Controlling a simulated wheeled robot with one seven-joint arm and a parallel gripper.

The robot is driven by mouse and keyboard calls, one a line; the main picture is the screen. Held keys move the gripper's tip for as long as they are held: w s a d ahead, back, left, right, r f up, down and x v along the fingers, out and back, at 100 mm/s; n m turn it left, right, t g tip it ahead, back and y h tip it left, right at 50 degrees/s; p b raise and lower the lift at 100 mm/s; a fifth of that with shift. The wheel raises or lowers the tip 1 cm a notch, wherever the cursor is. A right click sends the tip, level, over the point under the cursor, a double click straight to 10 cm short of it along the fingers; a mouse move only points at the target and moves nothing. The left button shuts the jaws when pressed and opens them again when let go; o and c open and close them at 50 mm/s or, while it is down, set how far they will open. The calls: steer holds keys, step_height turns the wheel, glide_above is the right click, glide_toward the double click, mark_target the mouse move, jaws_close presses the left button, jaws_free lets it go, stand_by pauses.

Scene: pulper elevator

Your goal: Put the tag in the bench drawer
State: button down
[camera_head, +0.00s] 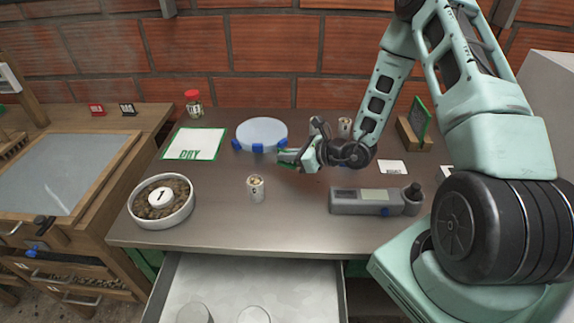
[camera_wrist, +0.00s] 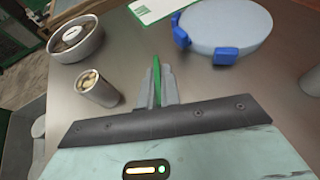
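My gripper (camera_head: 281,157) is shut on a thin green tag (camera_head: 288,164) and holds it above the middle of the bench. In the wrist view the tag (camera_wrist: 157,80) stands edge-on between the two grey fingers, so its face is hidden. The bench drawer (camera_head: 305,290) is pulled open below the bench's front edge, in front of and below my gripper. Two pale round things (camera_head: 195,312) stand in it near the bottom of the head view.
A cup (camera_head: 256,190) and a bowl of beans (camera_head: 187,205) stand near the front edge. A round pale disc with blue blocks (camera_head: 262,132) and a DRY sheet (camera_head: 193,144) lie behind. A grey device (camera_head: 362,201) is at right. A wooden stand (camera_head: 409,135) is farther back.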

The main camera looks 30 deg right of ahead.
mark_target(288, 165)
steer(key=shift+f, duration=2)
steer(key=shift+f, duration=0.1)
steer(key=shift+f, duration=0.15)
steer(key=c, duration=1.6)
jaws_free()
steer(key=shift+r, duration=0.2)
